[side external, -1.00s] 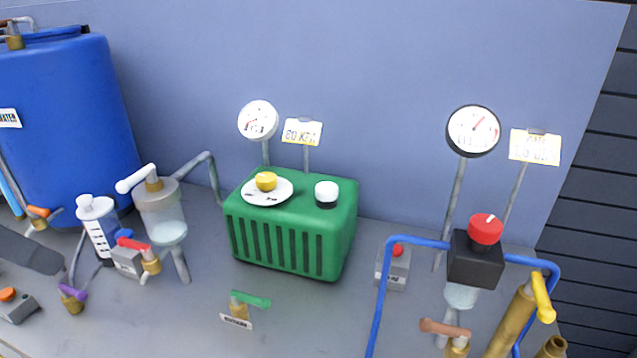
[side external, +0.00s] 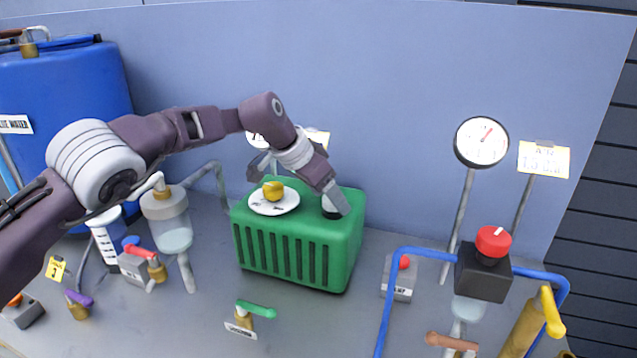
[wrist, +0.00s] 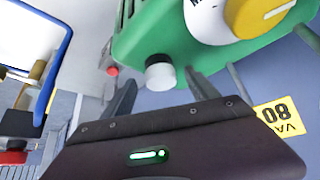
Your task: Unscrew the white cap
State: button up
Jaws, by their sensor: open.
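The white cap (wrist: 160,77) is a short cylinder on the green box (wrist: 145,28); a dark ring shows at its base. In the side view the cap's top is mostly hidden behind my gripper (side external: 335,198), which reaches down to the right end of the green box (side external: 300,250). In the wrist view my gripper (wrist: 160,84) is open, with one finger to each side of the cap. I cannot tell how far down the fingers reach or whether they touch it.
A yellow knob on a white dial (side external: 273,197) sits just left of the cap. A gauge and a yellow sign (wrist: 278,116) stand close behind the box. Blue piping (side external: 391,290) and a red knob (side external: 493,241) are at the right. The panel before the box has a green-handled valve (side external: 256,309).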

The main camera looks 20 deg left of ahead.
jog(key=shift+x, duration=0.95)
jog(key=shift+c, duration=0.2)
jog(key=c, duration=1.2)
jog(key=shift+d+n+t+y, duration=0.1)
jog(key=shift+n+t+y, duration=0.4)
jog(key=shift+n, duration=0.7)
jog(key=shift+n+y, duration=0.4)
jog(key=shift+n, duration=0.2)
jog(key=n+y, duration=0.2)
jog(key=n, duration=0.1)
jog(key=shift+d+r+n, duration=0.1)
jog(key=shift+n, duration=0.2)
